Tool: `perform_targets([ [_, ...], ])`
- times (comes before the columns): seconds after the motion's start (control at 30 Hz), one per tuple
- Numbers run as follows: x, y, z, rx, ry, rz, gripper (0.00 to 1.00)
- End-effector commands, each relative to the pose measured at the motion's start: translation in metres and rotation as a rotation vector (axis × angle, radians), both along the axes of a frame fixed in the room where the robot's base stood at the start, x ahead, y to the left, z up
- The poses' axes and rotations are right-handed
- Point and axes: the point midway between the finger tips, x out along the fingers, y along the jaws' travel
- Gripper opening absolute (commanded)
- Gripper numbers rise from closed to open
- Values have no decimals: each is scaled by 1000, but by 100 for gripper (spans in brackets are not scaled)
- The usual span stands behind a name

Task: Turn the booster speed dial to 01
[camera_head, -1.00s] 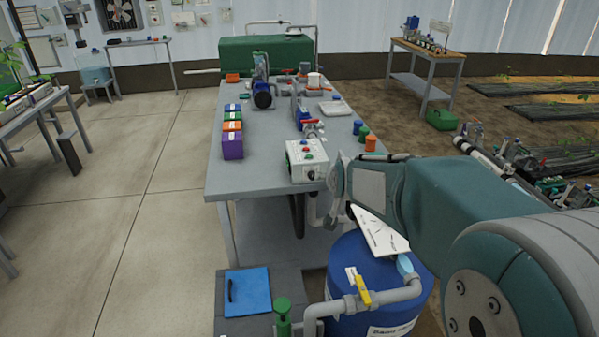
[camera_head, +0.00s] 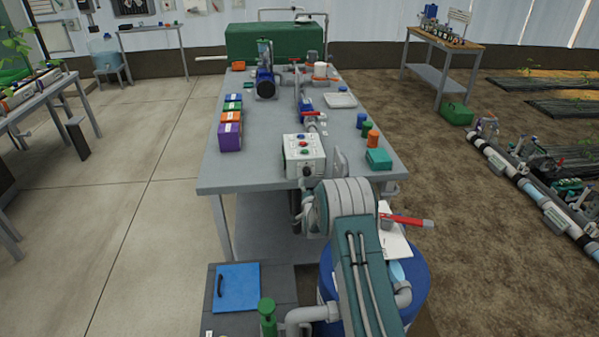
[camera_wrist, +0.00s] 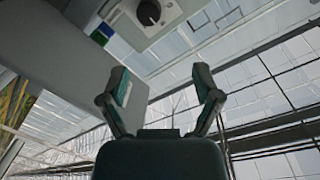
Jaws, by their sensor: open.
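The white control box (camera_head: 304,152) stands at the near edge of the grey table, with coloured buttons on top. A black dial (camera_head: 306,172) is on its front face, beside my arm; its setting is too small to read. In the wrist view the dial (camera_wrist: 148,12) shows at the top, on the pale box face (camera_wrist: 128,28). My gripper (camera_wrist: 163,85) is open and empty, its two fingers spread, below and apart from the dial in that picture. In the head view my arm's wrist is just right of and in front of the box; the fingers are not clear there.
A blue barrel (camera_head: 415,290) with pipes stands below the table's near end. A red handle (camera_head: 405,220) lies right of my wrist. A teal box (camera_head: 379,158) and coloured caps are on the table's right. Purple, orange, green and blue boxes (camera_head: 229,137) stand left. Floor at left is open.

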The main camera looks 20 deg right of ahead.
Motion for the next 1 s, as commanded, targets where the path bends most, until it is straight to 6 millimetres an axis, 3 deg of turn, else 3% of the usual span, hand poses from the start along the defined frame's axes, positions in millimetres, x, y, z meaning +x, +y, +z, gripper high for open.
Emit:
perform_targets([
  [0.07, -1, -5, -19, 8, -28, -10, 82],
  [0.2, -1, -7, -29, 14, -58, -17, 82],
  [0.37, 8, -8, -29, 12, -61, -16, 82],
  [1.0, 78, -28, -29, 15, -59, -16, 82],
])
